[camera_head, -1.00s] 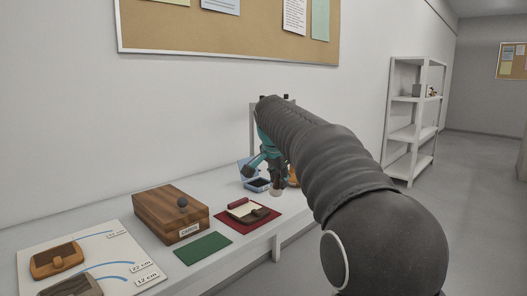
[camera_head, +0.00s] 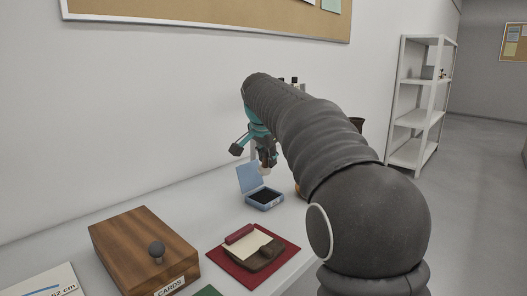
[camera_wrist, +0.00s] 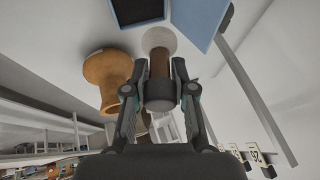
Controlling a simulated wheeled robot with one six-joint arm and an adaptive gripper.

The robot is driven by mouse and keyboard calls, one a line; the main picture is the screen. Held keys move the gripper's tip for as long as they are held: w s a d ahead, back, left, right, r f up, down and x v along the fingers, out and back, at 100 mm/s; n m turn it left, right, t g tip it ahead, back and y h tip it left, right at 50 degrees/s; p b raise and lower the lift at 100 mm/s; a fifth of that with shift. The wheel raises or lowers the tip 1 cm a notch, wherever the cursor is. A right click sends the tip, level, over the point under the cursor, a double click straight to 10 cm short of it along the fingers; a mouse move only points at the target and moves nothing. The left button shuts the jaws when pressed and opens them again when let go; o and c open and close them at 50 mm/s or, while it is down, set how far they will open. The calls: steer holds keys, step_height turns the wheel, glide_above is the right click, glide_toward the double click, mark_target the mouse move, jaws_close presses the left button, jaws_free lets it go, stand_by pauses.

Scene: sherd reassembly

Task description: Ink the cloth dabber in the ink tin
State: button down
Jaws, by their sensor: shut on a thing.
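The ink tin (camera_head: 264,205) is a pale blue box on the table with its lid (camera_head: 248,178) open and a black pad (camera_head: 264,195) inside. The pad (camera_wrist: 138,9) and lid (camera_wrist: 200,20) also show at the top of the wrist view. My gripper (camera_wrist: 161,82) is shut on the cloth dabber, whose pale round head (camera_wrist: 160,40) points away from the jaws. In the head view the dabber (camera_head: 265,168) hangs head down near the tin, apparently above it. My gripper (camera_head: 263,150) is partly hidden by my arm there.
An orange-brown wooden stand (camera_wrist: 105,78) is beside the dabber in the wrist view. A wooden cards box (camera_head: 140,250) with a dark knob stands at the front left. A red mat (camera_head: 231,267) holds a cream card and a brown piece. Bare table lies left of the tin.

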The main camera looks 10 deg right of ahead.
steer(key=shift+d+f, duration=0.1)
steer(key=shift+f, duration=0.75)
step_height(320, 180, down, 4)
steer(key=b, duration=0.3)
steer(key=shift+f, duration=0.1)
steer(key=shift+f+b, duration=0.65)
steer(key=shift+b, duration=0.05)
stand_by(1.2)
step_height(320, 180, up, 5)
steer(key=p, duration=0.4)
steer(key=shift+r, duration=1)
